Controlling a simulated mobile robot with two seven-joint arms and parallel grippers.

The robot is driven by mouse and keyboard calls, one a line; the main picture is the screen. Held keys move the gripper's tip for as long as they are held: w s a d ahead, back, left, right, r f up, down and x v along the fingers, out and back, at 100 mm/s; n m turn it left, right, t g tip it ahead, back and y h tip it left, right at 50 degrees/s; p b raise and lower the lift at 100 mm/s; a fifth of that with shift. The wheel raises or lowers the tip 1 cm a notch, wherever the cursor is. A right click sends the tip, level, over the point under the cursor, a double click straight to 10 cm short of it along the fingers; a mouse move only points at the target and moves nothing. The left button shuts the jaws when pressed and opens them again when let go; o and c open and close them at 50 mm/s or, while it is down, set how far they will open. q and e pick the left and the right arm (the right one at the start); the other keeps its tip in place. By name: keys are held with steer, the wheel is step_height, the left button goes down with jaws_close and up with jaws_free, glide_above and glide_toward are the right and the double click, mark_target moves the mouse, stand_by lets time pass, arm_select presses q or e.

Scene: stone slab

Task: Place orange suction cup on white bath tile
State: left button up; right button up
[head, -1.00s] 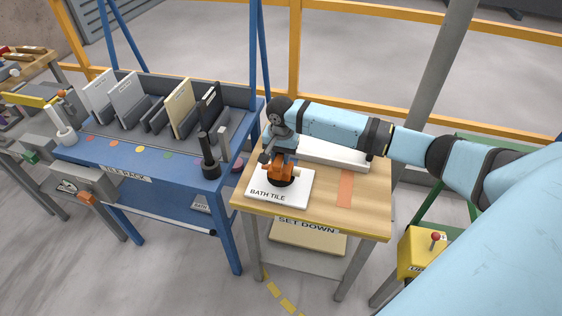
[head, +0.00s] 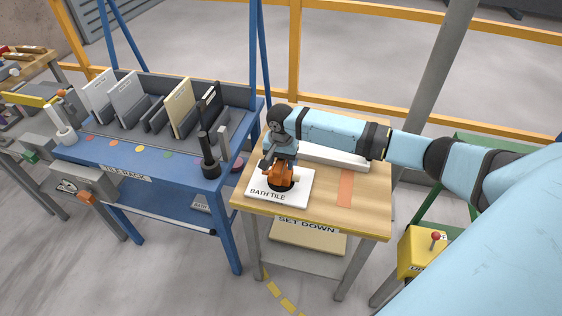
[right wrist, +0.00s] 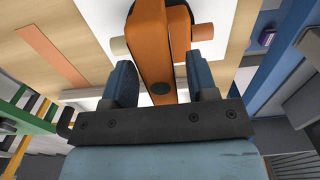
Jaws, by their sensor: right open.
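The white bath tile (head: 302,186) lies flat on the wooden top of the set-down table, its lettering facing the front. The orange suction cup (head: 283,182) stands on the tile with its dark base down. My right gripper (head: 280,161) is just above and around the cup's upper part. In the right wrist view, the open fingers (right wrist: 163,82) are on either side of the orange suction cup body (right wrist: 153,45), with gaps visible. The white tile (right wrist: 218,42) shows behind it. My left gripper is not in view.
The blue tile rack (head: 150,163) with several upright tiles stands to the left. A long white bar (head: 338,157) lies behind the tile on the table, and an orange strip (head: 345,188) marks its top on the right. A yellow control box (head: 418,254) stands at the lower right.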

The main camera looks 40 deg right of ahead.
step_height(320, 180, up, 12)
steer(key=shift+p, duration=0.3)
stand_by(0.4)
